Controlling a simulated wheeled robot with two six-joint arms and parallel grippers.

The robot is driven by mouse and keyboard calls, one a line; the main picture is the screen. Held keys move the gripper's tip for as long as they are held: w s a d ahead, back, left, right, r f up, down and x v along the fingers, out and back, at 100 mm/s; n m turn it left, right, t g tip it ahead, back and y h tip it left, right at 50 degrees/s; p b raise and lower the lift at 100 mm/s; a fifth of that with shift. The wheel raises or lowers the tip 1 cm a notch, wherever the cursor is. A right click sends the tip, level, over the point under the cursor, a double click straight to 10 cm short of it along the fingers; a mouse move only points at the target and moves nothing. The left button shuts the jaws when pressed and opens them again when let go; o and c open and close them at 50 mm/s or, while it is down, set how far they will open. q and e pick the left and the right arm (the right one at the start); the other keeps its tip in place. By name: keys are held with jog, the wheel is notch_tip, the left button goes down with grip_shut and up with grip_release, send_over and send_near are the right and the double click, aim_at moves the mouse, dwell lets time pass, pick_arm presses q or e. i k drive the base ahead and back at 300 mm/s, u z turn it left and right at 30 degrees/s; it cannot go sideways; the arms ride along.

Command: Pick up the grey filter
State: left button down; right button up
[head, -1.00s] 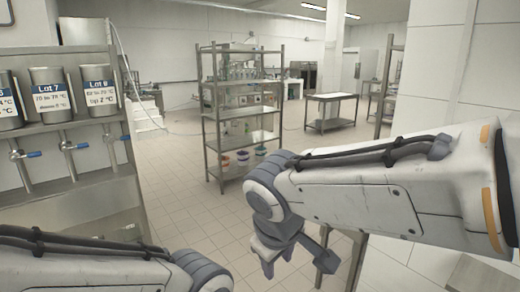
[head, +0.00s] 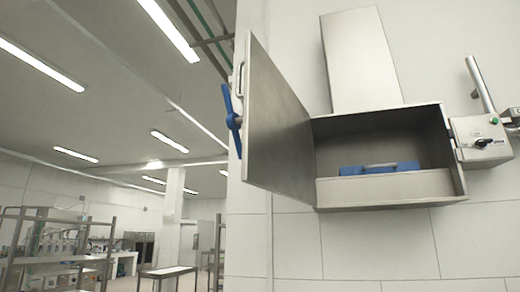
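An open steel wall cabinet (head: 388,189) is at the right of the head view, above eye level. Its door (head: 272,130) is swung out to the left and has a blue handle (head: 231,120). Inside, behind a low front panel, a blue piece (head: 405,167) with a grey bar across its top shows. I see no separate grey filter, and I cannot tell whether this piece is part of one. Its lower part is hidden by the panel. Neither of my grippers is in view.
A steel duct (head: 362,60) rises from the cabinet top. A control box (head: 482,142) with a green button and a dark knob is to its right. Steel shelving (head: 45,262) and a table (head: 165,272) stand far off at lower left. The wall below the cabinet is bare.

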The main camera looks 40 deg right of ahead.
aim_at(412, 166)
jog(key=u, duration=0.05)
jog(key=i, duration=1.5)
jog(key=z, duration=2.4)
